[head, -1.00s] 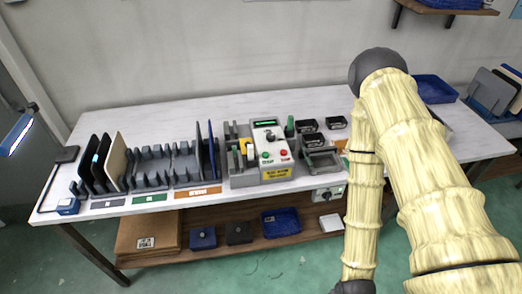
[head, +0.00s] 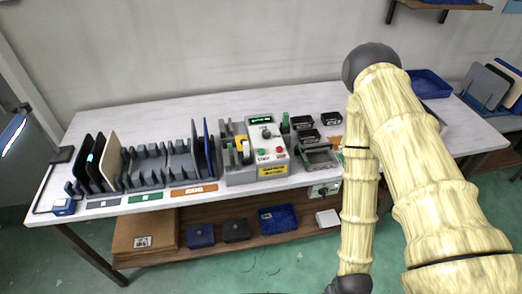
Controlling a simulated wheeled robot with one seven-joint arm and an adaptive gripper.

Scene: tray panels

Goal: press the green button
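The green button (head: 262,152) sits on the sloped face of a light grey control box (head: 265,135) in the middle of the white table. A red button (head: 280,150) is to its right, and a dark knob and a green-lit display are above them. A yellow label is on the box front. My arm comes down on the right side of the head view, with its lower end at the bottom edge. My gripper is outside the picture, so its fingers cannot be seen. Nothing covers the green button.
A slotted rack (head: 150,168) with upright dark and tan panels stands left of the box. Small black bins (head: 302,122) and a grey holder (head: 318,156) stand right of it. A blue tray (head: 428,84) is farther right. The lower shelf (head: 190,244) holds boxes.

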